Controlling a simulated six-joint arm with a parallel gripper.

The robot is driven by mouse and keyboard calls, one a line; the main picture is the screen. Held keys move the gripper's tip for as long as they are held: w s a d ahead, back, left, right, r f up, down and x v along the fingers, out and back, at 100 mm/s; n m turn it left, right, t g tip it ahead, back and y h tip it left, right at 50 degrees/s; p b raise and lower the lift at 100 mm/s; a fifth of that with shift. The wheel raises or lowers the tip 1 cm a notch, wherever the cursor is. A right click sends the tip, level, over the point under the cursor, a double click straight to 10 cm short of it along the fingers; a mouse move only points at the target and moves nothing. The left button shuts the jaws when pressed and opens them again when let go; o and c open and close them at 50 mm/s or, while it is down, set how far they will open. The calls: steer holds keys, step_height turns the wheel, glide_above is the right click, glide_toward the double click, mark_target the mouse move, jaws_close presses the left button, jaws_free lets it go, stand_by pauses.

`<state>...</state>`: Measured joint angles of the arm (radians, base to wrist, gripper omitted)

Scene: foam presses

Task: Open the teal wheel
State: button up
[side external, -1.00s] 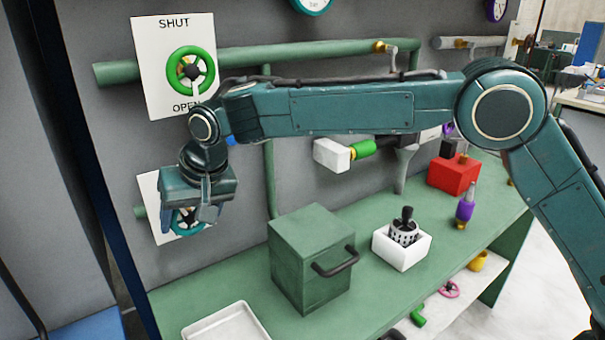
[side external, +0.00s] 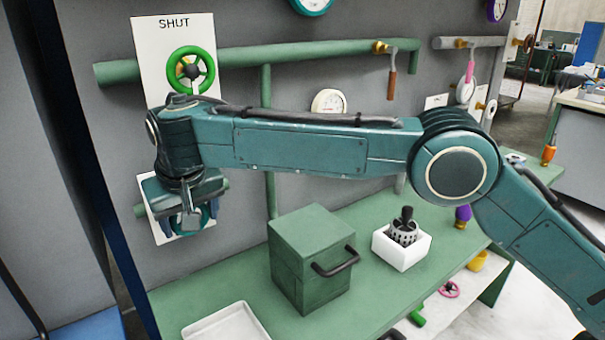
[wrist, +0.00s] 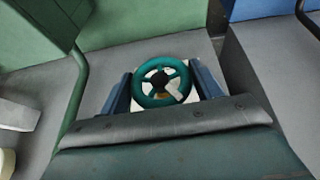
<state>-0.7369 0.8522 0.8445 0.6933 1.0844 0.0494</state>
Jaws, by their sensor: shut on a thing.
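The teal wheel (wrist: 158,80) is on a white plate on the wall, low at the left; in the side view its rim (side external: 207,214) shows only in part behind my gripper. My gripper (side external: 190,221) is at the wheel. In the wrist view its two blue fingers lie on either side of the rim, and my gripper (wrist: 163,88) is shut on it. A pale pointer (wrist: 174,91) on the wheel slants to the lower right in the wrist view. Most of the plate's lettering is hidden.
The bench below holds a green box (side external: 297,262) with a black handle, a white holder (side external: 402,252) and a white tray (side external: 228,325).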

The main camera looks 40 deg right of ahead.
steer(key=shift+w+d+r, duration=0.1)
steer(key=shift+w, duration=0.05)
steer(key=o, duration=1)
steer(key=shift+s, duration=0.2)
steer(key=s+a+r, duration=0.1)
steer(key=s+r, duration=0.1)
steer(key=s, duration=0.4)
steer(key=s+a+r, duration=0.1)
steer(key=s+r, duration=0.1)
steer(key=s, duration=0.5)
steer(key=shift+s+a+r, duration=0.2)
steer(key=shift+s+r, duration=0.05)
steer(key=shift+s, duration=0.05)
stand_by(0.5)
